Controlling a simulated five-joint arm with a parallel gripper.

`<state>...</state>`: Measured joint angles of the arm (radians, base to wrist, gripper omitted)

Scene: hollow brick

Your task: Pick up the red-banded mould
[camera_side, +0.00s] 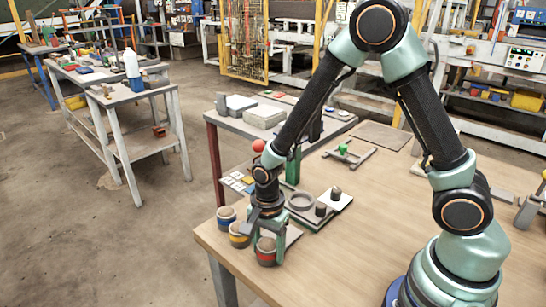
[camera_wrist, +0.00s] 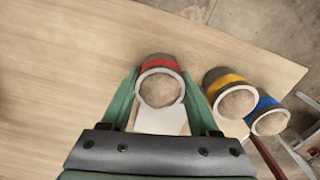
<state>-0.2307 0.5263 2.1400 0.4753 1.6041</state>
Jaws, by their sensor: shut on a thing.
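The red-banded mould (camera_side: 265,256) is a dark round cup with a sandy fill, at the near left edge of the wooden table. It also shows in the wrist view (camera_wrist: 160,63), upper middle, between the two green jaws. My gripper (camera_side: 267,238) points down over it and is shut on it, one jaw on each side. The jaws in the wrist view (camera_wrist: 160,85) reach the mould's sides. I cannot tell whether its base is clear of the table.
A yellow-banded mould (camera_side: 239,237) and a blue-banded mould (camera_side: 227,219) stand close by along the table edge. The wooden table (camera_side: 340,255) is clear to the right.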

